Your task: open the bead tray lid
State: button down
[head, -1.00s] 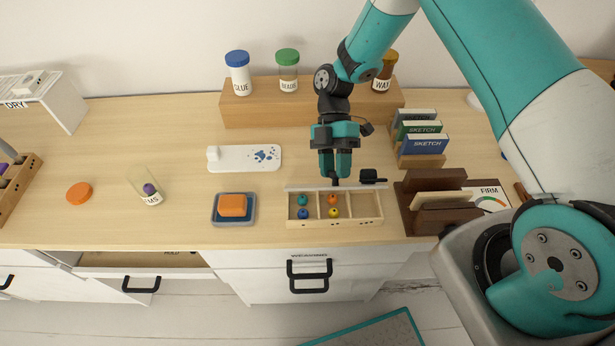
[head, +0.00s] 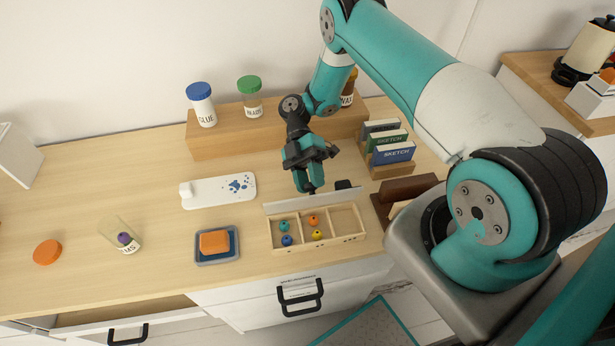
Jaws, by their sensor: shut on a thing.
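The bead tray (head: 345,241) is a pale wooden box with compartments near the desk's front edge. Teal, orange, blue and yellow beads lie in its left and middle compartments; the right one looks empty. Its lid (head: 285,205) is a thin pale panel standing raised along the tray's back edge, leaving the compartments uncovered. My gripper (head: 311,189) points down at the middle of the lid's upper edge and is shut on it. The fingertips are small here, and their exact contact is hard to see.
A small black object (head: 343,184) is just behind the lid. Left stand an orange block (head: 214,242) on a blue-grey dish and a white board (head: 222,190). A brown wooden holder (head: 405,189) and sketch cards (head: 393,153) are right. A wooden riser (head: 222,138) with jars is behind.

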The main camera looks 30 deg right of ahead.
jog(key=c, duration=0.8)
grip_release()
notch_tip(320, 180, up, 20)
jog(key=p, duration=1.2)
